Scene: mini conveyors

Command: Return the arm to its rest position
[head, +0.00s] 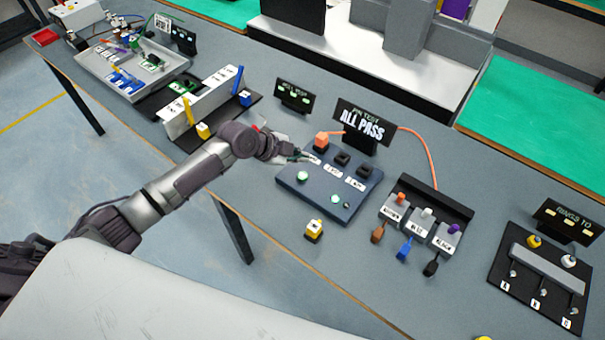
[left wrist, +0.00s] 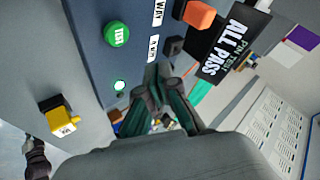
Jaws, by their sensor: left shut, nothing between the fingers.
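My left arm (head: 195,175) reaches in from the left over the grey table (head: 150,135). My left gripper (head: 306,156) is shut and empty, at the upper left of the dark blue test panel (head: 318,192). In the left wrist view the shut fingers (left wrist: 158,85) show in front of the panel (left wrist: 85,25), with a green button (left wrist: 116,34) and a small lit green lamp (left wrist: 119,86) beside them. An orange connector block (head: 322,141) sits at the panel's back edge. My right gripper is not in view.
The sign reading "ALL PASS" (head: 362,125) stands behind the panel. A yellow block (head: 313,230) lies in front of it. A rack with coloured plugs (head: 425,225) and a rings board (head: 540,270) are on the right. A white divider (head: 203,103) and tray (head: 130,70) are on the left.

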